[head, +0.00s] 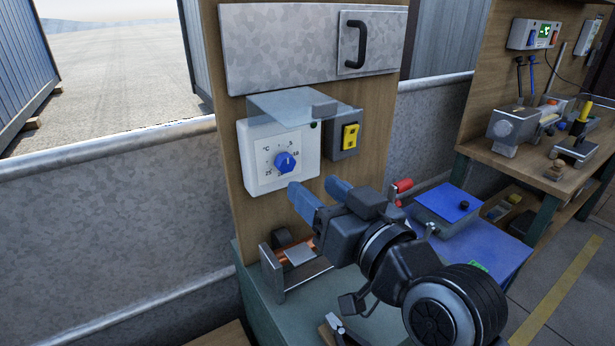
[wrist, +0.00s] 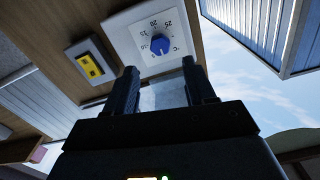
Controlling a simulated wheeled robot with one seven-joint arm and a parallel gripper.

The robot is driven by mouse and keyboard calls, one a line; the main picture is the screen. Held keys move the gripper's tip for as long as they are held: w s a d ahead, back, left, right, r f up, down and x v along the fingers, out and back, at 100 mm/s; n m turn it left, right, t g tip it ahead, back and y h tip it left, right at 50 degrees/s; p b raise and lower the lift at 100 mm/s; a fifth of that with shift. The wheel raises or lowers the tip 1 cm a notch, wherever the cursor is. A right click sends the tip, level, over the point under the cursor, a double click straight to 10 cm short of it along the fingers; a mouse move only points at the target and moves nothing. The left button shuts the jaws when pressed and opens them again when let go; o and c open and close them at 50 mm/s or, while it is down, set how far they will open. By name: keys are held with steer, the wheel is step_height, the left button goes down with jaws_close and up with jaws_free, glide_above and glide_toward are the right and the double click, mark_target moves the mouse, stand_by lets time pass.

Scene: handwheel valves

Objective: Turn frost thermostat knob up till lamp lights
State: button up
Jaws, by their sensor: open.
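The frost thermostat (head: 255,179) is a white box on the wooden panel, with a temperature scale around a blue knob (head: 286,162). A small dark green spot (head: 314,125), perhaps the lamp, sits at its top right and looks unlit. The knob's white mark seems to point upward in the head view. My gripper (head: 320,195) is open and empty, with its blue fingers below and right of the knob, apart from it. In the wrist view, the knob (wrist: 161,45) shows beyond the gap between my fingertips (wrist: 161,76).
A clear hood (head: 285,103) juts out above the thermostat. A grey box with a yellow switch (head: 350,136) is beside it on the right. A metal bracket with copper parts (head: 297,262) stands below on the green bench. A blue box (head: 448,204) lies to the right.

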mark_target(288, 165)
steer(key=shift+x, duration=3.65)
steer(key=shift+a, duration=0.1)
steer(key=c, duration=0.8)
